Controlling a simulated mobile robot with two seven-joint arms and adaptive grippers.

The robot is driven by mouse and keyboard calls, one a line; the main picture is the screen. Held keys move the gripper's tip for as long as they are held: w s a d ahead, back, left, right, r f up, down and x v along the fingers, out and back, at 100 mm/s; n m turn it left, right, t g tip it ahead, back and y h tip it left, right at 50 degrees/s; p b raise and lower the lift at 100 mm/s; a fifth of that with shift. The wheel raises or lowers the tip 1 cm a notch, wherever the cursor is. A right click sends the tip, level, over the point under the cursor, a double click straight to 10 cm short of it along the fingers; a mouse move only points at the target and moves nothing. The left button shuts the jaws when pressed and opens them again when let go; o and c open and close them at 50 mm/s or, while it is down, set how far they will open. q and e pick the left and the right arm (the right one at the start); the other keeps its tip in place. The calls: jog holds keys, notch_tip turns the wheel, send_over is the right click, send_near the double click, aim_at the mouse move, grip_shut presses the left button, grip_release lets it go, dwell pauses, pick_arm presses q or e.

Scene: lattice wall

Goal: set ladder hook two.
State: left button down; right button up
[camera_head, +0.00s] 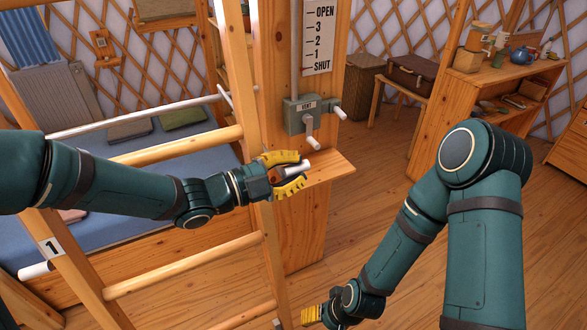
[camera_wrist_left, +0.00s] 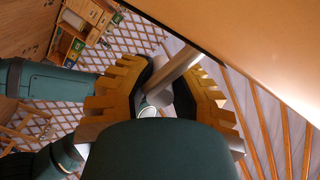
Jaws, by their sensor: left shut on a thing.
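A wooden ladder (camera_head: 185,153) leans in the left half of the head view; a label "1" (camera_head: 50,247) is on its left rail. My left gripper (camera_head: 290,172) is at the right rail, its yellow fingers shut around a pale grey cylindrical piece (camera_head: 298,169). In the left wrist view this piece shows as a grey rod (camera_wrist_left: 180,66) with a thicker end between the fingers (camera_wrist_left: 160,90). I take it for ladder hook two, but no number shows on it. A white peg (camera_head: 36,270) sticks out near label "1". My right gripper (camera_head: 313,316) is low, near the ladder's foot, its opening unclear.
A wooden post carries an OPEN-to-SHUT scale (camera_head: 318,36) and a grey vent box (camera_head: 303,114) with two pale handles. A small wooden ledge (camera_head: 328,168) juts out close to my left gripper. A blue bed (camera_head: 160,148) lies behind the ladder. The floor (camera_head: 385,200) shows bare boards.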

pick_arm(q)
jog(key=shift+f+m+b, duration=0.3)
jog(key=shift+f+b, duration=0.2)
jog(key=shift+b, duration=0.3)
jog(key=shift+r, duration=0.1)
jog(key=shift+s+a+f, duration=0.1)
jog(key=shift+f, duration=0.15)
jog(key=shift+f+b, duration=0.25)
jog(key=shift+b, duration=0.15)
jog(key=f+b, duration=0.1)
jog(key=b, duration=0.1)
jog(key=f+b, duration=0.1)
jog(key=b, duration=0.2)
jog(key=shift+w+f+m, duration=0.3)
jog(key=shift+f, duration=0.05)
jog(key=shift+r, duration=0.1)
